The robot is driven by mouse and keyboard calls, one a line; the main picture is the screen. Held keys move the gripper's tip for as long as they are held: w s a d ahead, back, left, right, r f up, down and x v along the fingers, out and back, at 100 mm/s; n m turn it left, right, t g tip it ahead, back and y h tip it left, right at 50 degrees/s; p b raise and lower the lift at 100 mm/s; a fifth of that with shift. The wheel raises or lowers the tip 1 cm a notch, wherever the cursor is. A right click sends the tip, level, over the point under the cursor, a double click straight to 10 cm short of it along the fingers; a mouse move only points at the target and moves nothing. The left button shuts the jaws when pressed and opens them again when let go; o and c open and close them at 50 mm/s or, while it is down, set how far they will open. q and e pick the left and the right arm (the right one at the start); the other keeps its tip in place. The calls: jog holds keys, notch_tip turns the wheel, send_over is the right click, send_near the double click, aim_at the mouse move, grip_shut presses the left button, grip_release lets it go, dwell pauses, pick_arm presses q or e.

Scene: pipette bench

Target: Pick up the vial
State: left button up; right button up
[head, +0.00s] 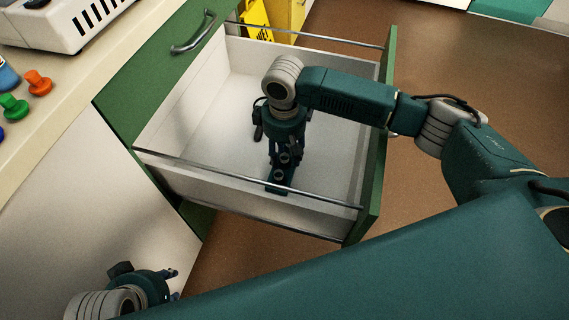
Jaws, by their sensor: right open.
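No vial can be made out in the head view. My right gripper (279,188) points down inside an open white drawer (215,105) with a green front. It is open, near the drawer's near side rail, and hides the part of the drawer floor beneath it. Whether anything lies between its fingers cannot be seen. My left gripper (174,284) is low at the left, outside the drawer, in front of the white cabinet side. Its fingers are apart and nothing shows between them.
A bench top (80,85) at the left carries a white device (70,22), an orange knob-shaped piece (38,82) and a green one (13,106). The drawer's metal side rails (250,182) and green front (376,160) stand around my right gripper. A yellow sign (257,18) is behind.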

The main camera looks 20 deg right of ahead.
jog(key=c, duration=0.9)
jog(key=shift+o, duration=0.2)
